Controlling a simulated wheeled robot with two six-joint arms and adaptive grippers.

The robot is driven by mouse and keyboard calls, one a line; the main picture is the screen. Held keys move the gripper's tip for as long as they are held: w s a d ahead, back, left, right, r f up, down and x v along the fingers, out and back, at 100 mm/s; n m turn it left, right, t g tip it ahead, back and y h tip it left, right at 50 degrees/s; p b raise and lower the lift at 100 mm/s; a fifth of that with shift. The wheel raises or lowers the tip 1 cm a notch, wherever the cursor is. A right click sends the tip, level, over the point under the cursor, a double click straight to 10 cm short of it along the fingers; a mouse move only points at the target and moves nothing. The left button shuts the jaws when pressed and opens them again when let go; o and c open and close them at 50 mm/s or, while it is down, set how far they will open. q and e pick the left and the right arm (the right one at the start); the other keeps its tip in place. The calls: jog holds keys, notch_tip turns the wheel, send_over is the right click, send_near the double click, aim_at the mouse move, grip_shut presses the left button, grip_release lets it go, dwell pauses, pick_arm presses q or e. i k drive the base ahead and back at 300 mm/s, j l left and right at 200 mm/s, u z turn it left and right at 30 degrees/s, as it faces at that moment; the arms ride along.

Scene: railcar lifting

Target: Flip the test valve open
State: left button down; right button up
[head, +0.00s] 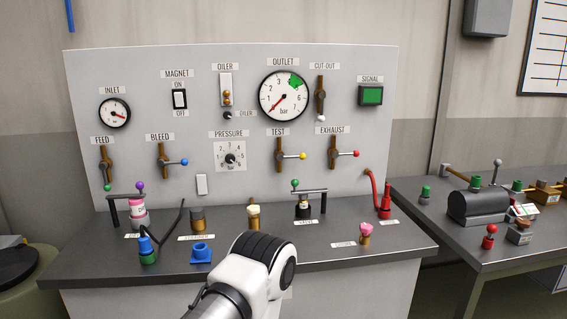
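The test valve (281,154) is on the upright grey panel, under the TEST label and below the outlet gauge. Its brass pipe body stands vertical. Its thin lever points sideways to the right and ends in a yellow knob (303,156). Nothing touches the valve. One white and black arm link of mine rises from the bottom edge in front of the bench, below the valve. No fingertips show, so neither gripper is in view.
The bleed valve (162,160) with a blue knob and the exhaust valve (333,153) with a red knob flank it. The outlet gauge (283,96) needle points low left. Small fittings stand on the bench (310,252) below. A second table (480,248) is at right.

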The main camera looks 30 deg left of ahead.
aim_at(280, 157)
jog(key=u, duration=0.9)
